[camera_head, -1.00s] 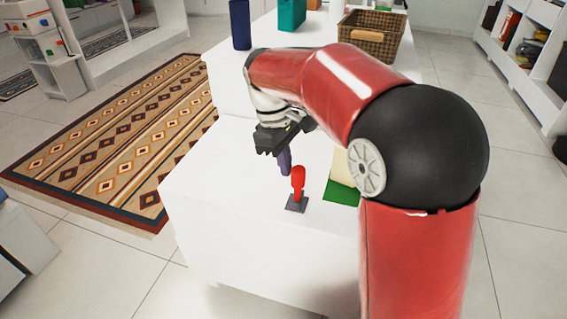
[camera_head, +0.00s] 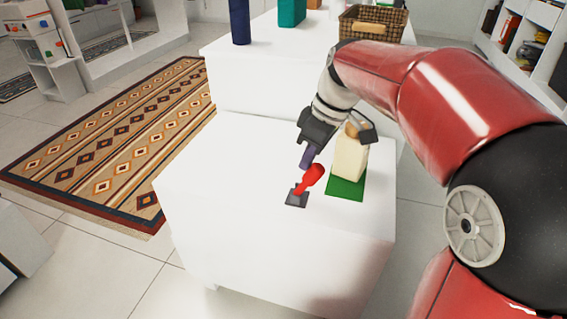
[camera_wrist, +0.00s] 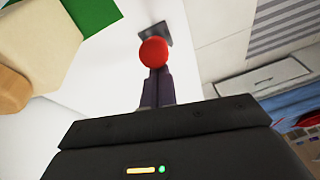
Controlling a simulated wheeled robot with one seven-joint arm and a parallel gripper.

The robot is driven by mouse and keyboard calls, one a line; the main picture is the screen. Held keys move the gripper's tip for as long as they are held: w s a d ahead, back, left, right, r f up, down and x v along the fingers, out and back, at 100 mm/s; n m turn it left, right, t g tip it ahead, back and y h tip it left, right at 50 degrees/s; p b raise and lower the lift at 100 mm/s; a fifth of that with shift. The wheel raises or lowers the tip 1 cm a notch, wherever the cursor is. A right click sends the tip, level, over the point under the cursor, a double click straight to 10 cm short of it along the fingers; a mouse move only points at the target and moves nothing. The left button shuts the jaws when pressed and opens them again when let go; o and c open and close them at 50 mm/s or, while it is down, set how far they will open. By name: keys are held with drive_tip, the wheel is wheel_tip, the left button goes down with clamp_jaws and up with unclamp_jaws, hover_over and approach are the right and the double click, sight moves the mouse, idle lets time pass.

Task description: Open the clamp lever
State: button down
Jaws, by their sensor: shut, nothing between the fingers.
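The clamp lever is a red handle (camera_head: 311,178) on a small dark base plate (camera_head: 295,200) on the white table. The handle leans to the right. My gripper (camera_head: 307,158) is shut and empty, its dark purple fingers just above and behind the handle. In the wrist view the round red handle end (camera_wrist: 153,52) appears right at the tips of the shut fingers (camera_wrist: 157,83), with part of the base (camera_wrist: 156,33) behind it. Whether the fingers touch the handle cannot be told for sure.
A cream block (camera_head: 350,158) on a green plate (camera_head: 345,188) stands close to the right of the lever, near my gripper. The white table (camera_head: 230,190) is clear to the left and front. A wicker basket (camera_head: 374,24) and two bottle-like objects stand on the surface behind.

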drive_tip(key=d+f+y+b, duration=0.1)
drive_tip(key=b, duration=0.1)
drive_tip(key=s+d+f+y+b, duration=0.1)
drive_tip(key=d+b, duration=0.1)
drive_tip(key=d+f+t+y+b, duration=0.1)
drive_tip(key=d+b, duration=0.1)
drive_tip(key=shift+s, duration=0.4)
drive_tip(key=shift+s+d+f+b, duration=0.2)
drive_tip(key=shift+d+f+b, duration=0.2)
drive_tip(key=shift+b, duration=0.2)
drive_tip(key=shift+d+f, duration=0.15)
drive_tip(key=shift+f, duration=0.1)
drive_tip(key=p+v, duration=0.4)
drive_tip(key=v, duration=0.8)
drive_tip(key=shift+w, duration=0.25)
drive_tip(key=shift+r, duration=0.1)
